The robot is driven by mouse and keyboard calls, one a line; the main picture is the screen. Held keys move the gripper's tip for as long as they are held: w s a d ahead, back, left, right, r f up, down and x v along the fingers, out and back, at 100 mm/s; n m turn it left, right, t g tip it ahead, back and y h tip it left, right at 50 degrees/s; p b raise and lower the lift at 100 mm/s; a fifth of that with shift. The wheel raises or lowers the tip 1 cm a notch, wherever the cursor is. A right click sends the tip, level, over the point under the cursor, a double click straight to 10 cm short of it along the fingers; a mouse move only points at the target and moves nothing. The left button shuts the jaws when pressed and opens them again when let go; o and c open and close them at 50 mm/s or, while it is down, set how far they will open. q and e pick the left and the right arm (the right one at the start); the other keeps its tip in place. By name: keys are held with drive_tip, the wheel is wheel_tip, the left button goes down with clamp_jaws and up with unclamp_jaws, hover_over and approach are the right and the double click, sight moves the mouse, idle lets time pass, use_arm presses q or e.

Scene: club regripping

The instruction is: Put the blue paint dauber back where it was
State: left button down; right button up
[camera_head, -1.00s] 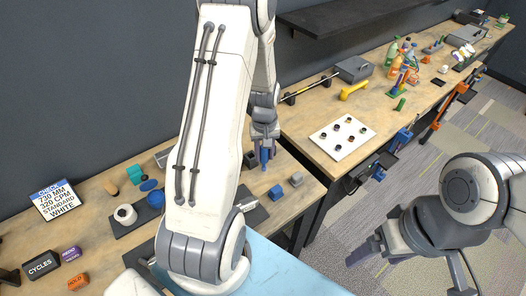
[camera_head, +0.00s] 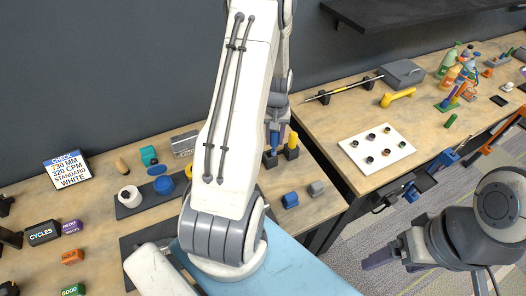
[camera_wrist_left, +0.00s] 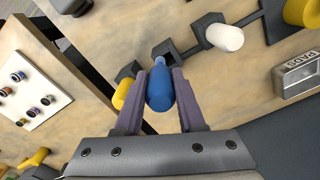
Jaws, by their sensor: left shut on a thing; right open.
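The blue paint dauber (camera_wrist_left: 159,88) is between the fingers of my left gripper (camera_wrist_left: 157,75), which is shut on it. In the head view the dauber (camera_head: 274,141) points down below my left gripper (camera_head: 276,122), near the dark holders. In the left wrist view a dark holder (camera_wrist_left: 165,50) lies just past the dauber's narrow end; I cannot tell whether they touch. A yellow dauber (camera_wrist_left: 121,93) and a white dauber (camera_wrist_left: 226,38) stand in holders on either side. My right gripper (camera_head: 387,262) is open and empty at the lower right.
A grey PADS tin (camera_wrist_left: 299,74) lies beside the holder row. A blue block (camera_head: 290,200) and a grey block (camera_head: 316,188) are near the bench's front edge. A white board with several dark rings (camera_head: 377,150) lies on the right bench. My left arm hides part of the left bench.

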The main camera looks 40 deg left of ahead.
sight(271, 145)
use_arm(q)
drive_tip(key=shift+s+a+f, duration=0.25)
drive_tip(key=shift+a+f, duration=0.15)
drive_tip(key=shift+a, duration=0.15)
drive_tip(key=shift+f, duration=0.1)
wheel_tip(271, 145, down, 3)
drive_tip(key=b, duration=0.3)
drive_tip(key=shift+s+a+f, duration=0.1)
drive_tip(key=shift+f, duration=0.05)
drive_tip(key=shift+f+b, duration=0.5)
drive_tip(key=shift+f, duration=0.25)
drive_tip(key=c, duration=0.5)
unclamp_jaws()
